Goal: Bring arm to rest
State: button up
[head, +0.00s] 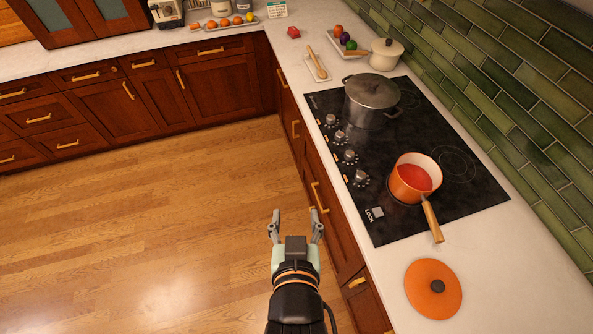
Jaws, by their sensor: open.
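My gripper (296,224) is open and empty at the lower middle of the head view. It is in front of the counter's cabinet fronts, over the wooden floor in the picture, with its fingers toward the far side. It appears apart from the counter and the cooktop. My arm runs down to the bottom edge of the picture.
An orange saucepan (408,186) with red contents and a grey lidded pot (371,102) stand on the black cooktop (385,222). An orange lid (433,289) lies on the near counter (506,290). The wooden floor (130,235) to the left is clear.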

notch_tip(320, 180, up, 16)
jog(key=p, duration=1.4)
jog(key=shift+f+p, duration=0.15)
jog(key=shift+p, duration=0.2)
jog(key=shift+d, duration=0.1)
